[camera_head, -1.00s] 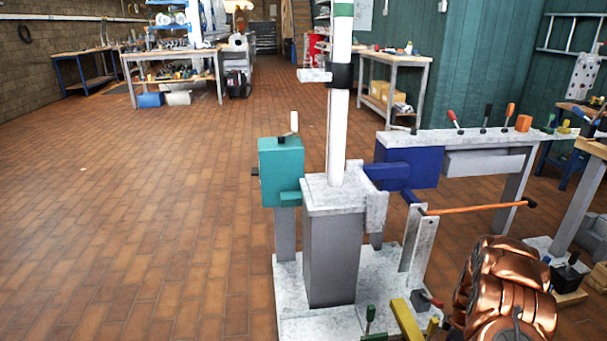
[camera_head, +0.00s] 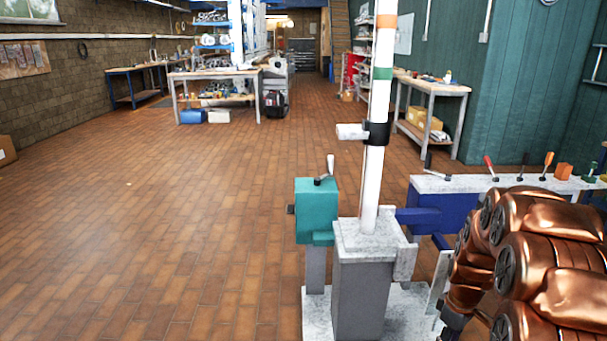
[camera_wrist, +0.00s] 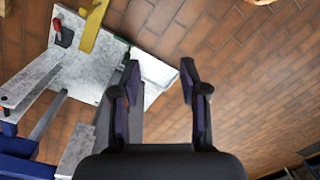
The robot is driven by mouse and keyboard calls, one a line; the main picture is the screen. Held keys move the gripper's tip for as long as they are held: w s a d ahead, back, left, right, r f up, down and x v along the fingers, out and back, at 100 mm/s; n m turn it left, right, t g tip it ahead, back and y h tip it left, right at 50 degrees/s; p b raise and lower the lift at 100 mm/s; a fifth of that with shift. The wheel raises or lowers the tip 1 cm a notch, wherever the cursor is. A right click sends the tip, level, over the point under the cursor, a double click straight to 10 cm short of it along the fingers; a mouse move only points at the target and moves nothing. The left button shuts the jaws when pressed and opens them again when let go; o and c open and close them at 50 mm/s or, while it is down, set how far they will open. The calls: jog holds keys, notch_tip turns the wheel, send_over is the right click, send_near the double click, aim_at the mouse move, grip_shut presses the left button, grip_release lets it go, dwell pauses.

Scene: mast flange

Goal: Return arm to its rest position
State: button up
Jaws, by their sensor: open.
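My gripper (camera_wrist: 160,85) shows in the wrist view with its two dark fingers apart and nothing between them. It points down over the tiled floor and the edge of the pale base plate (camera_wrist: 95,55). In the head view my copper-coloured arm fills the lower right, and my gripper is not visible there. The white mast (camera_head: 376,130) stands upright on a grey pedestal (camera_head: 362,295), with a black collar (camera_head: 376,133) around it. A teal block (camera_head: 317,209) with a lever stands left of the pedestal.
A pale bench (camera_head: 450,184) with several coloured-handled tools stands behind my arm at right. In the wrist view a yellow bar (camera_wrist: 92,27) and a red-topped part (camera_wrist: 63,33) are on the plate. Tiled floor (camera_head: 160,230) at left is clear.

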jog(key=s+a+r+m+p, duration=0.1)
jog(key=s+a+r+p, duration=0.3)
jog(key=r, duration=0.4)
jog(key=s+a+r+m+p, duration=0.25)
jog(key=s+a+r, duration=0.25)
jog(key=r, duration=0.3)
jog(key=s+a+r+p, duration=0.4)
jog(key=r+p, duration=0.1)
jog(key=r, duration=0.3)
jog(key=s+a+r+m+p, duration=0.1)
jog(key=s+a+r+p, duration=0.2)
jog(key=s+r, duration=0.3)
jog(key=s+a+r+m+g+p, duration=0.1)
jog(key=s+a+r+m+p, duration=0.1)
jog(key=s+r+p, duration=0.3)
jog(key=s+a, duration=0.1)
jog(key=s, duration=0.3)
jog(key=shift+s+r, duration=0.2)
jog(key=shift+r, duration=0.2)
jog(key=shift+d+m, duration=0.15)
jog(key=shift+m, duration=0.2)
